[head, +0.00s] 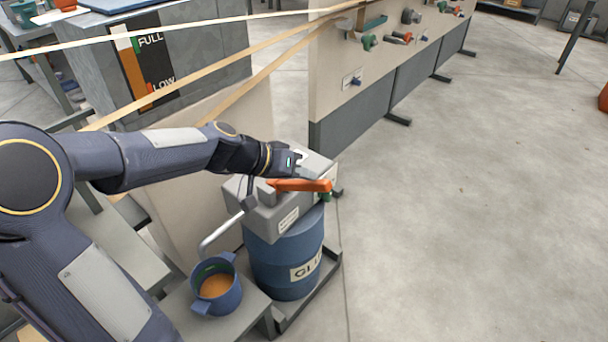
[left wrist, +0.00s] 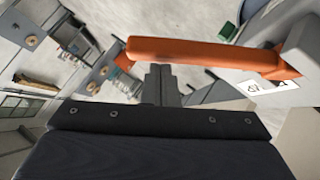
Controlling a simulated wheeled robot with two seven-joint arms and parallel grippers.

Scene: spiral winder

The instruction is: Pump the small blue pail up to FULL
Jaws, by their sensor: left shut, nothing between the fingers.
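The small blue pail (head: 234,297) stands upright on a grey shelf under the pump's bent spout (head: 222,231). Orange-brown liquid (head: 214,285) shows in it, below a green mark on the inner wall. The orange pump handle (head: 303,185) lies roughly level at the pump's grey head (head: 265,222), on a blue drum marked as glue (head: 285,262). My left gripper (head: 300,158) is shut and empty, close by the handle. In the left wrist view its closed fingers (left wrist: 160,78) reach to the edge of the handle (left wrist: 200,53); I cannot tell whether they touch. My right gripper is out of view.
A gauge marked FULL and LOW (head: 146,65) is on a grey cabinet at the back left. Pale strips (head: 200,75) cross above my left arm. A panel with colored fittings (head: 365,75) stands behind the pump. The floor (head: 460,220) at right is clear.

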